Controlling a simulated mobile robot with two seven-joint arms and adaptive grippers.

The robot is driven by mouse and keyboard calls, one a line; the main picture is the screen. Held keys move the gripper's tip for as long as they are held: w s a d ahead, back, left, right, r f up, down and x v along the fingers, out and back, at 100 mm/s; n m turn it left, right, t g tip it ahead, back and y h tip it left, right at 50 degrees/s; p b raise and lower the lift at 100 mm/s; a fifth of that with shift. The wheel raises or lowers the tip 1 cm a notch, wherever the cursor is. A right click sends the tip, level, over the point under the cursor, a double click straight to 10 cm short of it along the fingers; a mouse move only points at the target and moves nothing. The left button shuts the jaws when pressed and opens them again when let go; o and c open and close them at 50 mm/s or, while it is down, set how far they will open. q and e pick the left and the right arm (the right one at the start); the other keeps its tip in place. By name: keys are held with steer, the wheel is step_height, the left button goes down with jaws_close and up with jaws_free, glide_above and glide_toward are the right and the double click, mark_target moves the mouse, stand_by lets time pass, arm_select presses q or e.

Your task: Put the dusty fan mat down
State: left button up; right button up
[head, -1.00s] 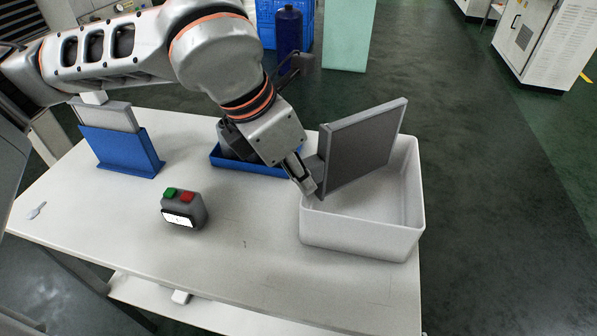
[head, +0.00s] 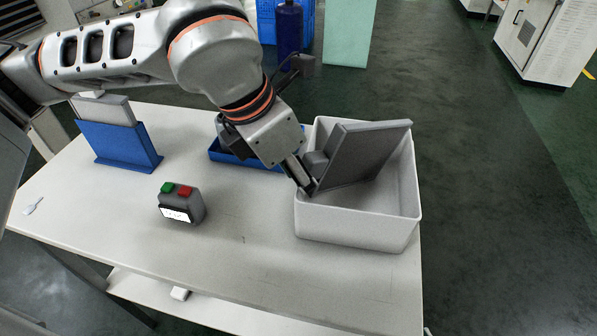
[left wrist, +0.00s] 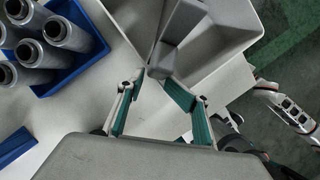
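The dusty fan mat (head: 366,152) is a flat grey panel with a small block on its left side. It leans tilted inside the white bin (head: 355,228), its upper right part at the rim. In the left wrist view the mat's grey block (left wrist: 165,60) is just past my fingertips. My left gripper (head: 308,188) is at the bin's left side by the mat's lower edge. In the left wrist view my left gripper (left wrist: 155,85) has its teal-padded fingers spread, with nothing visibly clamped.
A grey box with green and red buttons (head: 182,204) and a blue stand (head: 118,146) holding a grey panel are farther left.

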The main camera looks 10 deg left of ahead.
arm_select(q)
steer(key=shift+r, duration=0.15)
steer(key=shift+r+p, duration=0.3)
steer(key=shift+r, duration=0.1)
steer(key=p+v, duration=0.1)
steer(key=v, duration=1.1)
steer(key=shift+r, duration=0.2)
